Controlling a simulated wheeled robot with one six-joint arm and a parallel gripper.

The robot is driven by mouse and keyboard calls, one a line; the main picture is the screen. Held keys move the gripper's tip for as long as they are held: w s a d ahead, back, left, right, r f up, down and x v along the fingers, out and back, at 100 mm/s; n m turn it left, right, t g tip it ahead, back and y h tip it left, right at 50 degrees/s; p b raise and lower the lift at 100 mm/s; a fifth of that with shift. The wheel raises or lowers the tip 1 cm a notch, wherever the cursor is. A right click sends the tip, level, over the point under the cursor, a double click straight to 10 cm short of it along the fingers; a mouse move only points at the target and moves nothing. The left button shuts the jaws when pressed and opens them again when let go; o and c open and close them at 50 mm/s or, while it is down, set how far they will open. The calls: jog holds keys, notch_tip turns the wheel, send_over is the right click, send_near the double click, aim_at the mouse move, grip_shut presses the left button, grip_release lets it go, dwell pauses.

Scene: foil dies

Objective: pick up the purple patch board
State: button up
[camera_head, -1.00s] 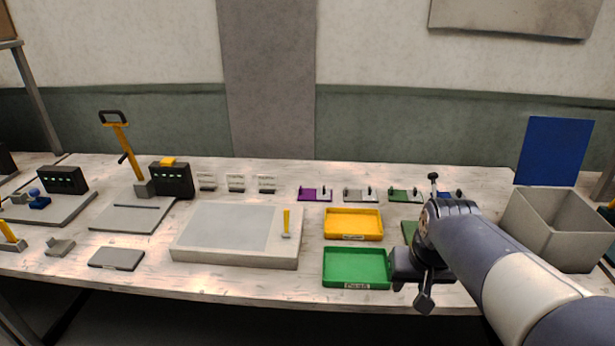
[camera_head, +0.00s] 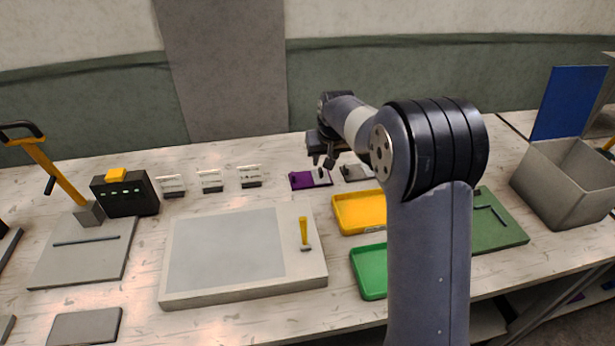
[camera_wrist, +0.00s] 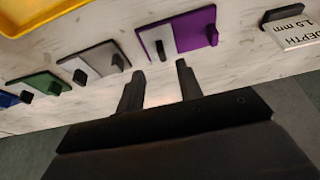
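The purple patch board (camera_head: 298,180) lies flat on the bench, in a row at the back. It has a purple part, a pale part and small dark upright posts. In the wrist view the board (camera_wrist: 196,30) is at the top centre, just ahead of the fingertips. My gripper (camera_head: 323,160) is over the board's right part in the head view and hides some of it. In the wrist view my gripper (camera_wrist: 160,69) has its two dark fingers apart, with nothing between them. One post of the board stands ahead of the gap. Contact cannot be told.
A grey-and-dark board (camera_wrist: 95,62) and a green board (camera_wrist: 38,82) lie beside the purple one. A depth card (camera_wrist: 298,32) stands on its other side. A yellow tray (camera_head: 358,228) and a green tray (camera_head: 368,285) lie in front. A grey bin (camera_head: 570,200) stands right.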

aim_at(321, 169)
jog(key=shift+p+x, duration=0.65)
jog(key=shift+x, duration=2.45)
jog(key=shift+w+a+r, duration=0.1)
jog(key=shift+w+a, duration=0.05)
jog(key=shift+w, duration=0.05)
jog(key=shift+c, duration=0.5)
grip_shut()
